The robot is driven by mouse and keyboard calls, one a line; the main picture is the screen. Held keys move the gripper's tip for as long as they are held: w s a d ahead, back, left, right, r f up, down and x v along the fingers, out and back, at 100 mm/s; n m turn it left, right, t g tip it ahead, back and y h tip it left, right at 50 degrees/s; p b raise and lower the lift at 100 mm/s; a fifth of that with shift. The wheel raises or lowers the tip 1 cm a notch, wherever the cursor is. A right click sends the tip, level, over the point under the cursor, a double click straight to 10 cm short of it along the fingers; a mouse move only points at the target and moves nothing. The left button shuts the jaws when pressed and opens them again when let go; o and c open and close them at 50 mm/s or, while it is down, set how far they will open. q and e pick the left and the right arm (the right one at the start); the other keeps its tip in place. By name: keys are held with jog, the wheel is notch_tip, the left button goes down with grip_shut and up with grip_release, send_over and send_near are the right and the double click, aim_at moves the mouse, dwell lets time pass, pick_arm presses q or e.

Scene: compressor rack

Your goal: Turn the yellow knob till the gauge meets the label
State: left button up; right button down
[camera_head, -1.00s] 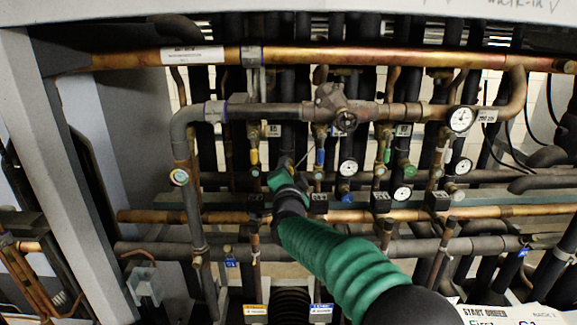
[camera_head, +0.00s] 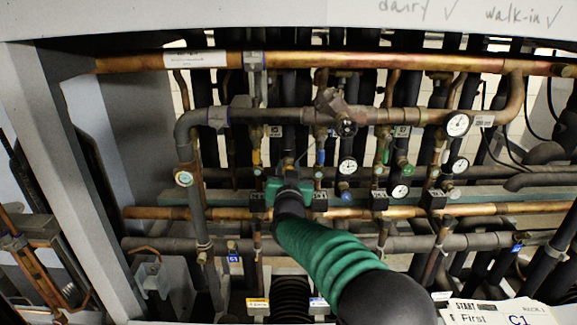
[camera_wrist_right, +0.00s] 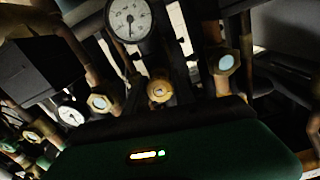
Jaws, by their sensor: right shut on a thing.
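My right gripper (camera_head: 289,180) is shut at the pipes left of the middle in the head view. Its green body covers what it grips, so the yellow knob does not show there. In the right wrist view a round yellow-brass knob (camera_wrist_right: 160,90) is straight ahead of the dark front of the gripper. A white gauge (camera_wrist_right: 130,18) with a dark needle is above it, cut by the top edge. I cannot read its scale. My left gripper is not in view.
A blue knob (camera_head: 346,196) with a gauge (camera_head: 347,166) and a green knob (camera_head: 409,170) are to the right. A large gauge (camera_head: 457,125) is further right. Copper pipes (camera_head: 410,64) cross above and below my gripper. A grey post (camera_head: 75,170) stands at the left.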

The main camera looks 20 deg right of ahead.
jog(key=shift+a+f+n, duration=0.15)
jog(key=shift+f+n, duration=0.35)
jog(key=c, duration=1.3)
grip_release()
jog(key=shift+o, duration=1)
jog(key=shift+r, duration=0.1)
jog(key=shift+o, duration=0.2)
jog(key=shift+w+r, duration=0.1)
jog(key=shift+r, duration=0.1)
